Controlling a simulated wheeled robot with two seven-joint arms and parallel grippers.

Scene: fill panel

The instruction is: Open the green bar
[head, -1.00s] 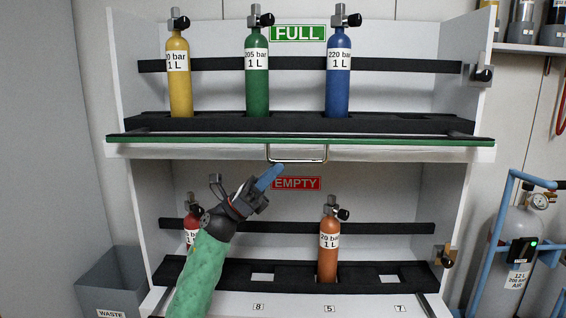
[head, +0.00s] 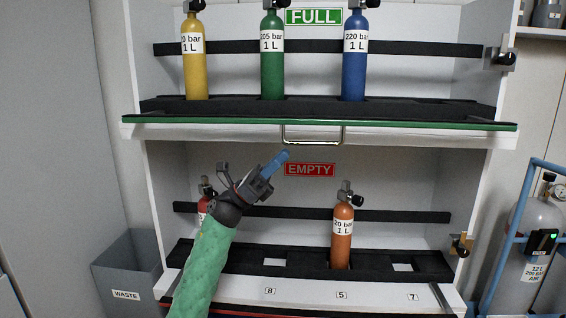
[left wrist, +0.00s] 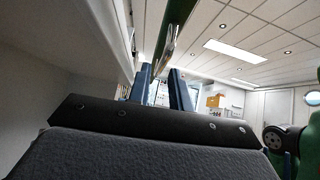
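The green bar (head: 420,124) runs along the front edge of the upper shelf, lying level. A metal loop handle (head: 313,143) hangs below its middle. My left gripper (head: 286,154) has blue fingers pointing up at the handle's left end, just below it in the head view. In the left wrist view my left gripper (left wrist: 161,88) is open, its two blue fingers apart. The green bar (left wrist: 178,18) and the metal handle (left wrist: 168,48) appear beyond the gap between them. I cannot tell whether they touch. My right gripper is not in view.
Yellow (head: 193,62), green (head: 272,65) and blue (head: 355,65) cylinders stand on the upper shelf. An orange cylinder (head: 342,240) and a partly hidden red one (head: 203,206) stand below. A waste bin (head: 126,270) is at left, a large grey cylinder (head: 538,222) at right.

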